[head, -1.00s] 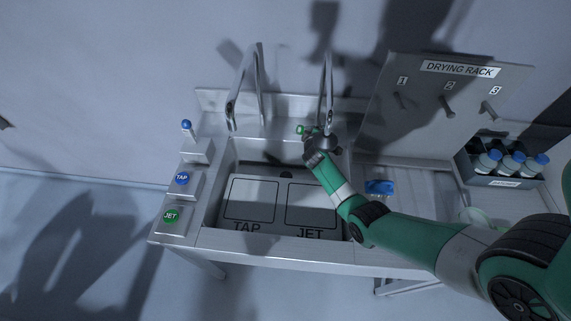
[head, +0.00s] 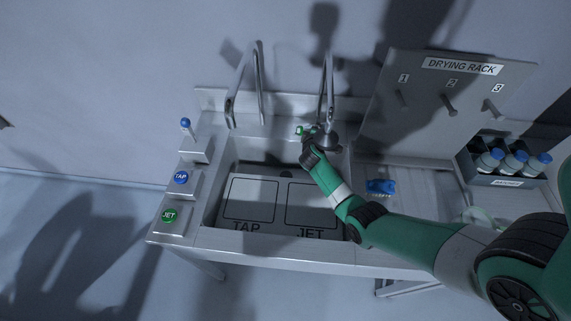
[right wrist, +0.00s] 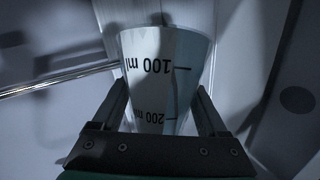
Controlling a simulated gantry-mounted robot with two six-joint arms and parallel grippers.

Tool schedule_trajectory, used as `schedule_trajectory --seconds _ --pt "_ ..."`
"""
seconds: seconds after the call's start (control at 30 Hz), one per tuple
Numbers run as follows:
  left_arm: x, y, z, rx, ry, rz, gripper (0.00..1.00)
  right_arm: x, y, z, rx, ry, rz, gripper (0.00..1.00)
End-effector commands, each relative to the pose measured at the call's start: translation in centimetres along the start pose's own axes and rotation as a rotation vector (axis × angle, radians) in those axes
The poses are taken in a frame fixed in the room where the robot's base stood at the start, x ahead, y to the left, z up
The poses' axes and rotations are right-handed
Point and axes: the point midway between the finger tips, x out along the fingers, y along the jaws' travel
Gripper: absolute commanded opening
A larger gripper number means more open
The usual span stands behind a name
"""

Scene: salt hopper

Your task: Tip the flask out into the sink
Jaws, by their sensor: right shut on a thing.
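The flask (right wrist: 165,70) fills the middle of the right wrist view, with black 100 ml and 200 ml marks that read upside down there. Its wide end is at the top of that view. My right gripper (right wrist: 160,112) is shut on it, one finger on each side. In the head view my right gripper (head: 305,133) is over the back of the sink (head: 275,243), near the right spout; the flask is mostly hidden there. I cannot tell how much liquid it holds. My left gripper is out of view.
Two curved spouts (head: 259,85) (head: 328,90) rise behind the sink. TAP (head: 180,177) and JET (head: 169,215) buttons are at its left. The drying rack (head: 425,105) stands at the right, with a crate of blue-capped bottles (head: 513,160) beside it. A blue object (head: 380,187) lies on the counter.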

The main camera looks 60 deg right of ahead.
Motion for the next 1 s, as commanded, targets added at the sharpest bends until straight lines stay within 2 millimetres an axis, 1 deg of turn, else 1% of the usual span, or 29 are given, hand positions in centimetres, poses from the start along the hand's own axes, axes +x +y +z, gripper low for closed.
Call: schedule_trajectory --seconds 1.0 --pt "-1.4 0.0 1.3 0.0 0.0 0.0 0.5 0.1 -0.1 0.1 -0.113 -0.048 0.059 0.02"
